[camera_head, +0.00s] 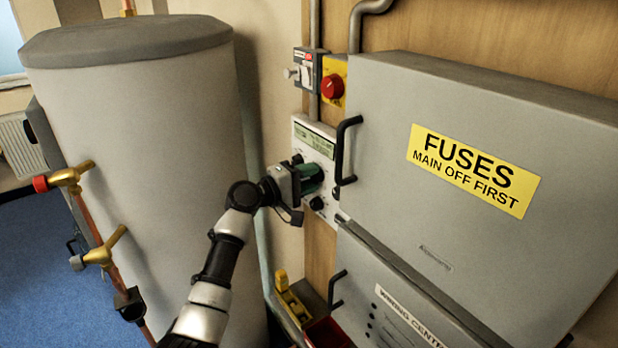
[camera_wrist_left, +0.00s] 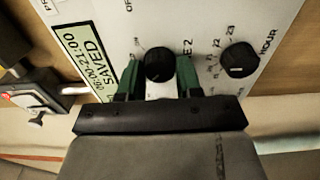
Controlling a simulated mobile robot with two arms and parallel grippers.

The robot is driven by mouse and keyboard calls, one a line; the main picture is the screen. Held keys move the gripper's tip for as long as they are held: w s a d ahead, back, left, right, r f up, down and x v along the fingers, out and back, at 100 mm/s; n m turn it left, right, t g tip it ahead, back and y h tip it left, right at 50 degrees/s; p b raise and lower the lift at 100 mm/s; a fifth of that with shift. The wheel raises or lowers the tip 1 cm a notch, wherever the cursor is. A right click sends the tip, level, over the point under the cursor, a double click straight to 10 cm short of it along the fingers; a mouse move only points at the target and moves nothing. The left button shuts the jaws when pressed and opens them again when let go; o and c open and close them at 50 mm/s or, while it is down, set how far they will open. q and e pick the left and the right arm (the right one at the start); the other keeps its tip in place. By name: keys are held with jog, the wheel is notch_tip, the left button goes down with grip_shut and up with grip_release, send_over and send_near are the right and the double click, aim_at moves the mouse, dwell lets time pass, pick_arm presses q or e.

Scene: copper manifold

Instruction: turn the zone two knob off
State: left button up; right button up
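The white controller panel (camera_head: 302,132) is on the wall left of the fuse box. It also shows in the left wrist view (camera_wrist_left: 205,25), its display reading "SAVED 06:00-21:00". The black zone two knob (camera_wrist_left: 158,64), partly labelled "E 2", sits between the green fingers of my left gripper (camera_wrist_left: 160,78). One finger is on each side, with what looks like a narrow gap; contact is not clear. The knob's pointer cannot be made out. In the head view my left gripper (camera_head: 312,178) is at the panel and hides this knob. My right gripper is not in view.
The black hour knob (camera_wrist_left: 238,60) is right of the gripper; it also shows below it (camera_head: 317,203). The grey fuse box (camera_head: 375,110) and its black handle (camera_head: 343,150) stand close on the right. A red rotary switch (camera_head: 332,87) is above. A large tank (camera_head: 150,130) is left.

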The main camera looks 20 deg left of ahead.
pick_arm(q)
jog(key=o, duration=0.4)
jog(key=b+v, duration=0.4)
jog(key=v, duration=0.7)
jog(key=shift+w, duration=0.1)
